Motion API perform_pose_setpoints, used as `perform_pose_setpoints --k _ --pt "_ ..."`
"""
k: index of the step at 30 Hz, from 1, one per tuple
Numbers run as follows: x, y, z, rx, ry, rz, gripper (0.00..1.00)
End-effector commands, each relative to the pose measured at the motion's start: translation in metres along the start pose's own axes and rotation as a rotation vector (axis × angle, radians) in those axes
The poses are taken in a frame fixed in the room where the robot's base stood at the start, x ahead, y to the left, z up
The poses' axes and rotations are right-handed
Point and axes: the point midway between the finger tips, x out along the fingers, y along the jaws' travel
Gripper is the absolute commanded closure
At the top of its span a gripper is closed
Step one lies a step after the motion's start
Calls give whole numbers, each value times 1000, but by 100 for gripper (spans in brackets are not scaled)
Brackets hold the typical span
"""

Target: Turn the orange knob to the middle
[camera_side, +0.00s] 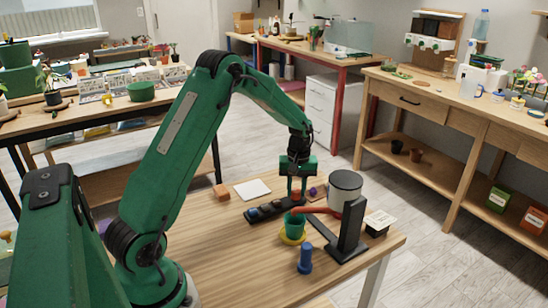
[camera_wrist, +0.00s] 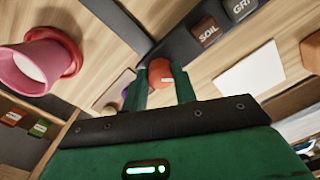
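The orange knob (camera_wrist: 160,72) sits between the tips of my gripper (camera_wrist: 161,78) in the wrist view, with a finger against each side. A pale mark shows low on its face. In the side view my gripper (camera_side: 297,187) points down at the dark control strip (camera_side: 268,212), its fingers around the orange knob, which is small and mostly hidden there.
A green pot (camera_side: 294,226) on a yellow saucer (camera_side: 293,240) stands in front of the strip. A blue peg-like piece (camera_side: 305,259) stands in front. The table's left front is clear.

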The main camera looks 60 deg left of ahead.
Motion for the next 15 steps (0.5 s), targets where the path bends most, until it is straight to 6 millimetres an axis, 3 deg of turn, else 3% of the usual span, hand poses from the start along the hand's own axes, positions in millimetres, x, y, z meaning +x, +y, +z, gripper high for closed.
perform_pose_setpoints --k 15 --pt "-1 2 0 70 6 5 95"
